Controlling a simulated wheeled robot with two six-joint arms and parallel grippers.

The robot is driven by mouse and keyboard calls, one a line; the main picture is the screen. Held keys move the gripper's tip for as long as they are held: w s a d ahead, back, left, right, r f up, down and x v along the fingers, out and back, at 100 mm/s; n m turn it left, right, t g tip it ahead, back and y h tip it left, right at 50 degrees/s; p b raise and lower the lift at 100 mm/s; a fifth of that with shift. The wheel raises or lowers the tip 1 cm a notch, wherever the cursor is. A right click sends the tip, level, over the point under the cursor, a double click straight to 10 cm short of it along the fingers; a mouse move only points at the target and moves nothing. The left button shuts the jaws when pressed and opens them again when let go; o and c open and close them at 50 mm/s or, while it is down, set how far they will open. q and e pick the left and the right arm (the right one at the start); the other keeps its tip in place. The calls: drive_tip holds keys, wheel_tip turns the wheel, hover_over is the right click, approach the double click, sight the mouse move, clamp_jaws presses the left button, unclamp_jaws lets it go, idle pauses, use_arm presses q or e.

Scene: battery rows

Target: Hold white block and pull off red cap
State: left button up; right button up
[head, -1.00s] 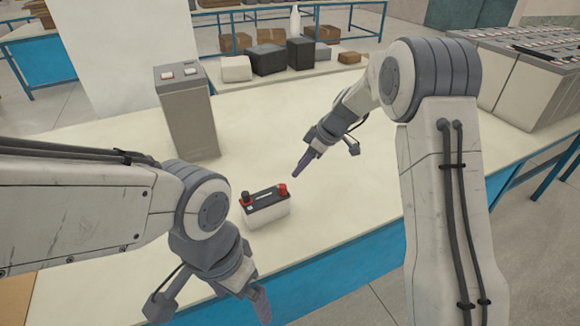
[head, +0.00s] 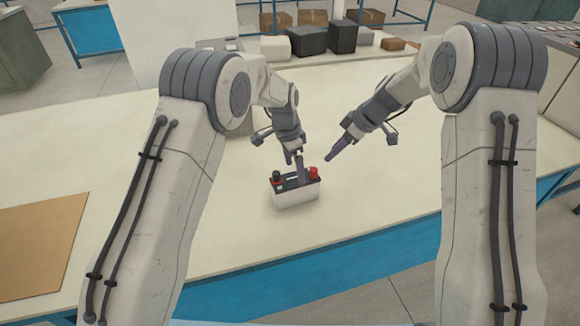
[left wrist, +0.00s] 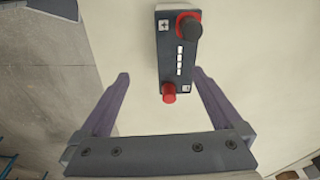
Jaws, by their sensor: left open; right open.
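The white block (head: 296,197) is a battery-like case with a dark top, upright on the table. Its red cap (head: 313,173) is on the right end and a dark cap (head: 277,176) on the left end. My left gripper (head: 295,166) is open and empty above the block, one finger in front of its top.
The pale table (head: 370,205) is clear around the block. A brown board (head: 40,240) lies at the left. Dark boxes (head: 308,40) and a white box (head: 276,48) stand at the back. The grey box behind is mostly hidden by my left arm.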

sight(293, 179)
use_arm(q)
drive_tip(key=shift+w+a+f, duration=0.25)
drive_tip(key=shift+w+f, duration=0.3)
drive_tip(key=shift+f, duration=0.05)
drive_tip(key=shift+w+a+f, duration=0.25)
drive_tip(key=shift+w+f, duration=0.45)
drive_tip(key=shift+f, duration=0.15)
drive_tip(key=f, duration=0.3)
drive_tip(key=d+f, duration=0.1)
drive_tip(key=f, duration=0.6)
drive_tip(key=shift+w+d, duration=0.2)
drive_tip(key=shift+w, duration=0.1)
clamp_jaws()
